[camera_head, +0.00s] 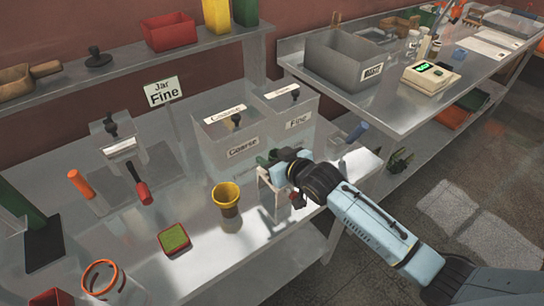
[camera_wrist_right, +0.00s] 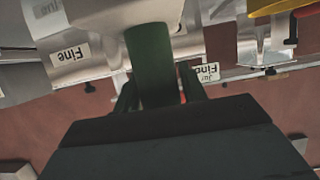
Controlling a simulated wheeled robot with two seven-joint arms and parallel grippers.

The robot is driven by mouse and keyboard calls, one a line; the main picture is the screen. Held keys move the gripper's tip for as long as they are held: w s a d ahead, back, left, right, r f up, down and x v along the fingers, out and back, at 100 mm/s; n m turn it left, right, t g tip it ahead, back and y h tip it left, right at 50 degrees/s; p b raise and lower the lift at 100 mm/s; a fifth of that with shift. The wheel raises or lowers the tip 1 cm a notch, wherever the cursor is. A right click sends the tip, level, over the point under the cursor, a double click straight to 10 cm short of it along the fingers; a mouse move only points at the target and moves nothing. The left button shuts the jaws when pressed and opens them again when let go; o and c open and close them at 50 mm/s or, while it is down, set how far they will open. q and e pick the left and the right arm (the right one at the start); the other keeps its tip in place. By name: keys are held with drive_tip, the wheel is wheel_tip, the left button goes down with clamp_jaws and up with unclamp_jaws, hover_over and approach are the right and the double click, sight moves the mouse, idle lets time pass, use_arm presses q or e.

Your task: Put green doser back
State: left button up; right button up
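My right gripper (camera_head: 276,170) is at the front of the two metal bins labelled Coarse (camera_head: 240,150) and Fine (camera_head: 298,122). In the right wrist view, its dark fingers (camera_wrist_right: 158,92) are closed around the green doser's cylindrical handle (camera_wrist_right: 150,60). A bit of green also shows at the gripper in the head view (camera_head: 267,158). The doser's far end is largely hidden in the head view, and I cannot tell whether it touches anything. My left gripper is out of view.
A yellow cup (camera_head: 227,198) stands just left of my right gripper. A red-handled tool (camera_head: 138,184), an orange-handled tool (camera_head: 82,184) and a green-topped red box (camera_head: 174,239) are further left. The bins stand close behind.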

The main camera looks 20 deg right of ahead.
drive_tip(key=shift+o, duration=1.1)
drive_tip(key=shift+r, duration=0.2)
drive_tip(key=v, duration=1.2)
idle(0.3)
